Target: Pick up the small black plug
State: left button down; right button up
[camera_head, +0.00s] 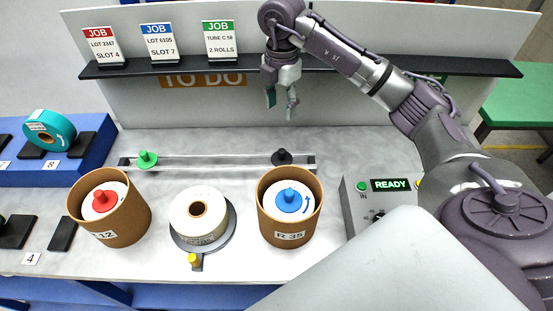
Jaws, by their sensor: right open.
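The small black plug (282,157) stands near the right end of the metal rail at the back of the bench. My right gripper (282,108) hangs above and behind it in the picture, fingers pointing down, open with nothing between the fingers. It is apart from the plug. My left gripper does not show.
A green plug (147,159) sits toward the left end of the rail (215,163). In front stand a brown tube with a red plug (104,201), a white roll (198,216) and a brown tube with a blue plug (290,201). A READY box (362,207) stands right.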

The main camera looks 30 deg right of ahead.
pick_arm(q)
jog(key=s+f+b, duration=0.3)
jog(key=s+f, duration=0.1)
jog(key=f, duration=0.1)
pick_arm(e)
notch_tip(320, 180, down, 8)
jog(key=shift+r+p, duration=0.25)
jog(key=shift+p, duration=0.1)
send_over(281, 151)
jog(key=f, duration=0.2)
jog(key=f+p, duration=0.1)
jog(key=f, duration=0.1)
jog(key=shift+s+a+f, duration=0.1)
jog(key=shift+a+f, duration=0.05)
jog(key=shift+a, duration=0.05)
jog(key=shift+f, duration=0.55)
jog(key=shift+d+f+p, duration=0.1)
jog(key=shift+f+p, duration=0.2)
jog(key=shift+p, duration=0.1)
notch_tip(281, 151, down, 4)
jog(key=shift+d+r+p, duration=0.15)
jog(key=shift+p, duration=0.65)
jog(key=shift+f, duration=0.4)
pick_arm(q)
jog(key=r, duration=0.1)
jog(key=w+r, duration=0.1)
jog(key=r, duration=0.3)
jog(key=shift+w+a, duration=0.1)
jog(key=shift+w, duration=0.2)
